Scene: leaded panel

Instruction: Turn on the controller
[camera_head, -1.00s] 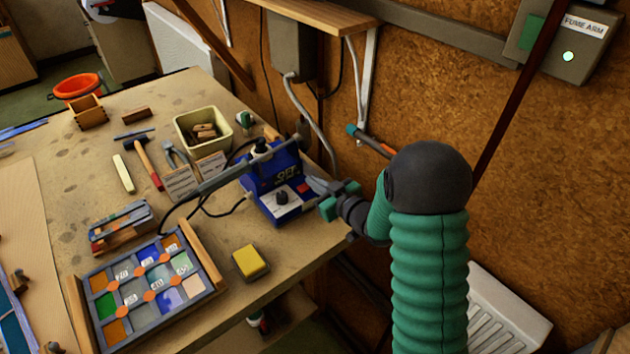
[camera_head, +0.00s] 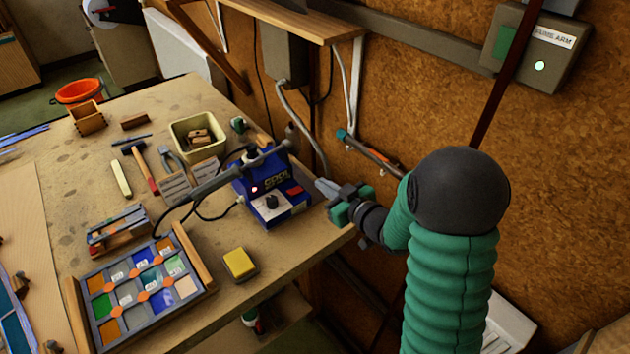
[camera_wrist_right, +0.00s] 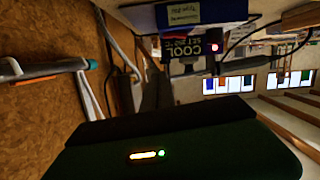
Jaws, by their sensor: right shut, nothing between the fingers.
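The controller (camera_head: 288,205) is a blue box standing near the bench's right edge, with a dark knob (camera_head: 271,201) and a red switch (camera_head: 295,189) on its front. Its display (camera_head: 275,182) reads COOL and a small red light (camera_head: 254,189) is lit. In the right wrist view the controller (camera_wrist_right: 205,12) appears upside down, with its red light (camera_wrist_right: 215,47) glowing. My right gripper (camera_head: 322,187) is shut and empty, just right of the controller and apart from it. My left gripper is not in view.
A soldering iron (camera_head: 208,184) with a cable extends left of the controller. A yellow sponge (camera_head: 239,263) and a tray of coloured glass (camera_head: 195,312) lie in front. A wall-mounted tool (camera_head: 368,150) is behind my right arm. A FUME ARM box (camera_head: 528,50) hangs upper right.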

